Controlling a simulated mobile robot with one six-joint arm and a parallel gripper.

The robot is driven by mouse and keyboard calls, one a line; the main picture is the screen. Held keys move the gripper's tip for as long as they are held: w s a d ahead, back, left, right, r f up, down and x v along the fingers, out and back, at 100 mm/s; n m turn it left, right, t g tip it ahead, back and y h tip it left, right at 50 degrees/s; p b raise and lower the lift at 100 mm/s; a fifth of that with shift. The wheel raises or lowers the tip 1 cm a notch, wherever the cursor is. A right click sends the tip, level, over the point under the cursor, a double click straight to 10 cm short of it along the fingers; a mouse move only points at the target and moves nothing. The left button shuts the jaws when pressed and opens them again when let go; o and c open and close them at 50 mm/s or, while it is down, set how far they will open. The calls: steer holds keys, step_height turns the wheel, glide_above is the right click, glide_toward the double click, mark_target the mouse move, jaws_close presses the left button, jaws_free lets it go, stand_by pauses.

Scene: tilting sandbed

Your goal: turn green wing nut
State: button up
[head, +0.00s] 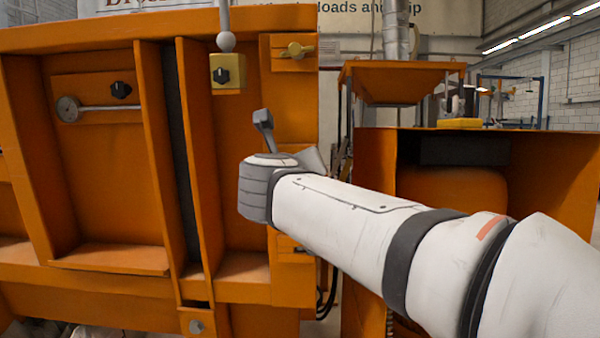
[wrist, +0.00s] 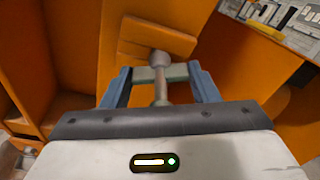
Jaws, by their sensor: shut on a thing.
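The wing nut (wrist: 178,72) shows in the wrist view as a dull grey-green bar around a metal stud with a round end. My gripper (wrist: 160,76) has its two blue fingers on either side of it and is shut on it. The nut lies crosswise between the fingertips, close in front of an orange surface. In the head view my arm reaches to the right part of the orange frame, and its wrist hides the green wing nut and the fingers.
A brass-yellow wing nut (head: 295,51) sits on the frame's upper right corner. A yellow box with a black knob (head: 223,75) hangs left of it. An orange hopper (head: 402,80) stands behind.

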steer(key=shift+m+y, duration=0.3)
steer(key=shift+m, duration=0.5)
steer(key=o, duration=1)
steer(key=s, duration=0.7)
steer(key=shift+s+a+r, duration=0.1)
steer(key=shift+s+a, duration=0.2)
steer(key=shift+s, duration=0.1)
steer(key=shift+p, duration=0.3)
